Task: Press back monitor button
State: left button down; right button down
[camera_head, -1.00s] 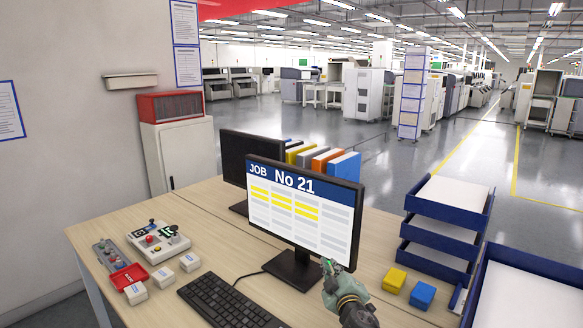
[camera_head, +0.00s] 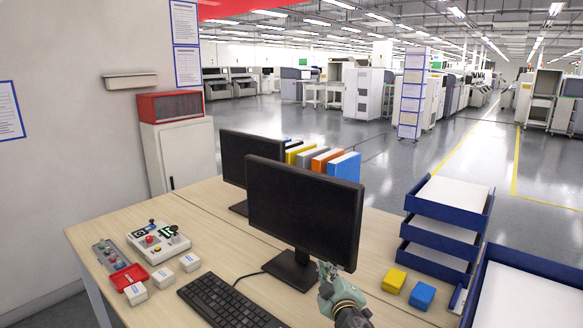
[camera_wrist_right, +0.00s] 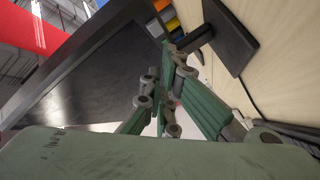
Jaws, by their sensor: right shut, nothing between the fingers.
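The front monitor (camera_head: 304,213) stands on the desk with its screen dark and blank. Its dark screen also fills the left of the right wrist view (camera_wrist_right: 100,70). My right gripper (camera_head: 325,267) is shut and empty, just below the monitor's lower right corner. In the right wrist view its green fingers (camera_wrist_right: 172,95) come together close to the monitor's edge; I cannot tell if they touch it. No button can be made out. A second dark monitor (camera_head: 236,158) stands behind the front one, partly hidden by it. My left gripper is not in view.
A keyboard (camera_head: 226,303) lies in front of the monitor. A control box (camera_head: 160,242), a red tray (camera_head: 129,277) and white boxes are on the left. Yellow (camera_head: 394,280) and blue (camera_head: 422,295) blocks and stacked blue trays (camera_head: 447,225) are on the right.

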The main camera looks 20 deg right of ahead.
jog(key=shift+s+a, duration=0.45)
jog(key=shift+a, duration=0.3)
jog(key=shift+s+a, duration=0.4)
jog(key=shift+a, duration=0.3)
jog(key=shift+s+a, duration=0.45)
jog(key=shift+a, duration=0.3)
jog(key=shift+r, duration=0.15)
